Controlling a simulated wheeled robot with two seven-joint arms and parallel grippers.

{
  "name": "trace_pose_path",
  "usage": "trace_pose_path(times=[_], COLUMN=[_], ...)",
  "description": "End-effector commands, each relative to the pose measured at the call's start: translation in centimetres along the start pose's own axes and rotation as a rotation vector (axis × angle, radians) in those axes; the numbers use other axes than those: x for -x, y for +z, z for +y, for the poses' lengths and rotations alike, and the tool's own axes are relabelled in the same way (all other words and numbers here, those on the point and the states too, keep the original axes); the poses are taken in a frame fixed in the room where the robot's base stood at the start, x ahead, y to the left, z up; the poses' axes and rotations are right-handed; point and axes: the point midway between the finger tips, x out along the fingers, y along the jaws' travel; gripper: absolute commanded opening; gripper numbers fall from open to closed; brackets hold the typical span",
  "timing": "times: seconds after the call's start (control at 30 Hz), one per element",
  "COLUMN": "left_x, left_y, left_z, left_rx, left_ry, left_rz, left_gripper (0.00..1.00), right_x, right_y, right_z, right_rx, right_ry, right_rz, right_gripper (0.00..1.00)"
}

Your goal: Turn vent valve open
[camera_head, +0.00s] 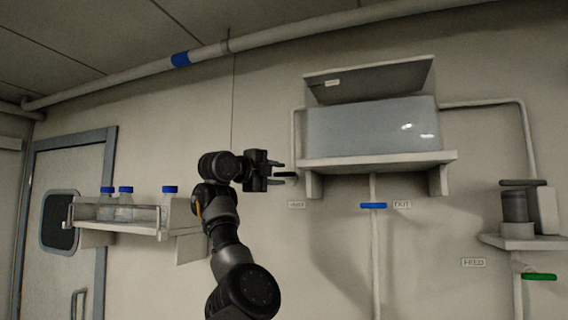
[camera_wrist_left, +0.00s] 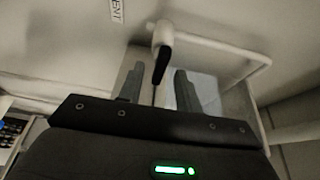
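The vent valve shows in the left wrist view as a black lever (camera_wrist_left: 160,66) on the end of a white pipe (camera_wrist_left: 163,36), next to a label reading VENT (camera_wrist_left: 116,10). In the head view its dark lever (camera_head: 289,174) lies roughly level, just right of my left gripper (camera_head: 281,172). In the wrist view the fingers of my left gripper (camera_wrist_left: 159,90) are spread, with the lever's tip in the gap between them. I see no contact, and the depth between lever and fingers is hard to judge. My right gripper is not in view.
A grey box with a raised lid (camera_head: 372,125) sits on a wall shelf (camera_head: 380,161) right of the gripper. Below is a blue valve handle (camera_head: 373,206) labelled OUT. A bottle rack (camera_head: 118,228) hangs left. A green handle (camera_head: 539,277) is at lower right.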

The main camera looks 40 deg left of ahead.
Motion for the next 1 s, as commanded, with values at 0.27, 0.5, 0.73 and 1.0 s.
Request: trace_pose_path(times=[0.27, 0.5, 0.73, 1.0], left_x=[-3.1, -3.5, -3.5, -3.5], left_y=[0.0, 0.0, 0.0, 0.0], left_z=[-0.2, 0.1, 0.1, 0.1], left_rx=[0.001, 0.000, 0.000, 0.001], left_ry=[0.002, 0.000, 0.000, 0.001], left_rz=[0.000, 0.000, 0.000, -0.001], left_gripper=[0.35, 0.35, 0.23, 0.00], right_x=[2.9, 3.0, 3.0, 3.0], right_y=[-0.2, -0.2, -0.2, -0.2], right_z=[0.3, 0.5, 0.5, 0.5], right_rx=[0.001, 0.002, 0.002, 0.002], right_ry=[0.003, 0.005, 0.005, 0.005], right_rz=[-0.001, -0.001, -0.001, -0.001], right_gripper=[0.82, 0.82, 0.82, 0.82])
